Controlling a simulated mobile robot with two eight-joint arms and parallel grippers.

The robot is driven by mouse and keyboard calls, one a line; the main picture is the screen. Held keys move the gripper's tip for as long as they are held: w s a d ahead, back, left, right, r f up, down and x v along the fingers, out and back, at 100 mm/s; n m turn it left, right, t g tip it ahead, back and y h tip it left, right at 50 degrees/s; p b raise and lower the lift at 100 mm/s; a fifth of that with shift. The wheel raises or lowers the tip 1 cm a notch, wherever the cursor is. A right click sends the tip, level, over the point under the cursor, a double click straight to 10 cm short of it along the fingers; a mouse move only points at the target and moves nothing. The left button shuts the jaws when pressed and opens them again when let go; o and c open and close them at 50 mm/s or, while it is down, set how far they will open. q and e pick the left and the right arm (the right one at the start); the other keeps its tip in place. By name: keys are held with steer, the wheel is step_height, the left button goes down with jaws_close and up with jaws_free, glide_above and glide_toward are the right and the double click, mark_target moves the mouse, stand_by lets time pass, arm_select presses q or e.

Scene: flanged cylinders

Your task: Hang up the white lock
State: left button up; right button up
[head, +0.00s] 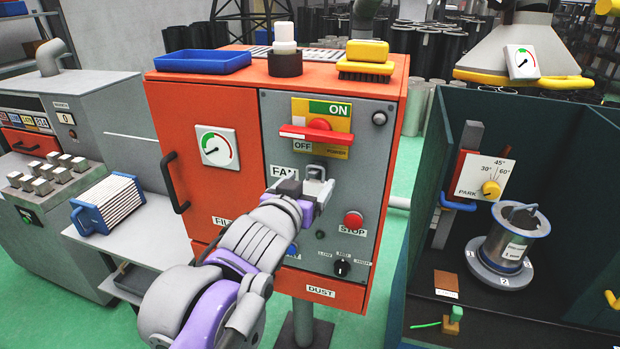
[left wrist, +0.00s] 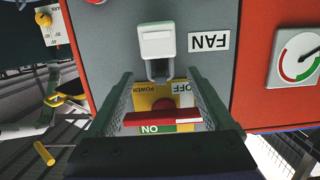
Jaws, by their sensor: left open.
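The white lock (head: 318,189) is at the front of the grey control panel (head: 372,150), just below the yellow power plate and right of the FAN label. The left wrist view shows it upside down, with a white body (left wrist: 156,42) and a grey shackle (left wrist: 158,70). I cannot tell what the shackle hangs on. My left gripper (head: 303,188) is open at the lock, and its fingers partly hide it in the head view. In the left wrist view the fingertips (left wrist: 160,76) are spread on either side of the shackle. The red power handle (head: 318,134) lies level across the plate.
The orange cabinet (head: 240,105) carries a blue tray (head: 204,61), a yellow brush (head: 366,60) and a dark and white cylinder on top. A red stop button (head: 353,221) is low on the panel. A dark booth with a flanged cylinder (head: 517,240) stands at right.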

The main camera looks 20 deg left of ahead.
arm_select(q)
steer(key=shift+s+r+p, duration=0.15)
steer(key=shift+s+p, duration=0.1)
steer(key=shift+s, duration=0.55)
steer(key=shift+s+r+p, duration=0.1)
steer(key=shift+s+p, duration=0.15)
steer(key=shift+s, duration=0.5)
arm_select(e)
steer(key=shift+w+r, duration=0.5)
steer(key=shift+r, duration=0.4)
arm_select(q)
steer(key=s+a+f+g, duration=0.1)
steer(key=s+f+g, duration=0.3)
steer(key=s+f, duration=0.4)
steer(key=s+a+f+g, duration=0.1)
steer(key=s+f+g, duration=0.4)
steer(key=f, duration=1.7)
steer(key=s, duration=0.3)
steer(key=shift+s+a+g+y, duration=0.3)
steer(key=shift+s+a, duration=0.05)
steer(key=shift+a, duration=0.05)
